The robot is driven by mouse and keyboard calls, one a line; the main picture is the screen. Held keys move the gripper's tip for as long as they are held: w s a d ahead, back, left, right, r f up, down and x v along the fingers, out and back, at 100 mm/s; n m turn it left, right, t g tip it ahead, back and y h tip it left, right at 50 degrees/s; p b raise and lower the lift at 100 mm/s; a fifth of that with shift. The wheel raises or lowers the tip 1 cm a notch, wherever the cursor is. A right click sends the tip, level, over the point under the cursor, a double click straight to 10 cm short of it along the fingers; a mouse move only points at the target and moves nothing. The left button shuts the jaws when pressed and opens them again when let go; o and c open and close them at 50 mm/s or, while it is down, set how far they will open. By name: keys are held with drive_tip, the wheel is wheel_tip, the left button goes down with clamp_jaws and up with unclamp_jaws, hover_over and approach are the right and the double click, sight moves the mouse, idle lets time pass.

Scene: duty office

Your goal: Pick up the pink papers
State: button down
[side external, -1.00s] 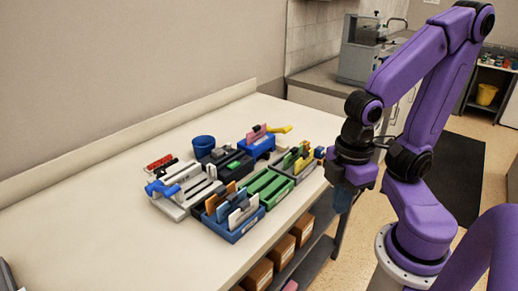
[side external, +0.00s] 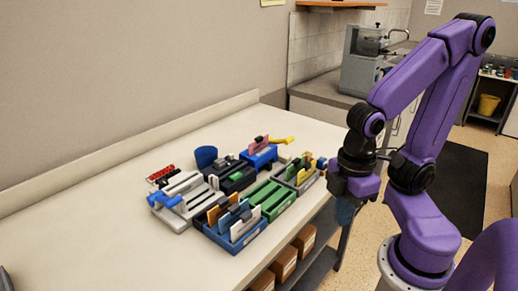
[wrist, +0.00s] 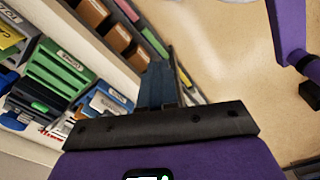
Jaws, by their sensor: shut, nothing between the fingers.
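Pink papers (side external: 259,144) stand upright in a blue holder (side external: 262,158) at the back right of the cluster on the table, with a dark piece at their upper edge. In the wrist view a pink item (wrist: 92,12) lies among boxes on the shelf under the table; I cannot tell whether it is paper. My gripper (side external: 345,212) hangs beyond the table's right edge, apart from the papers, pointing down. Its fingers (wrist: 156,82) look shut and empty in the wrist view.
Brown boxes (side external: 285,262) sit below.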

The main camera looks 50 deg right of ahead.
drive_tip(key=c, duration=1)
unclamp_jaws()
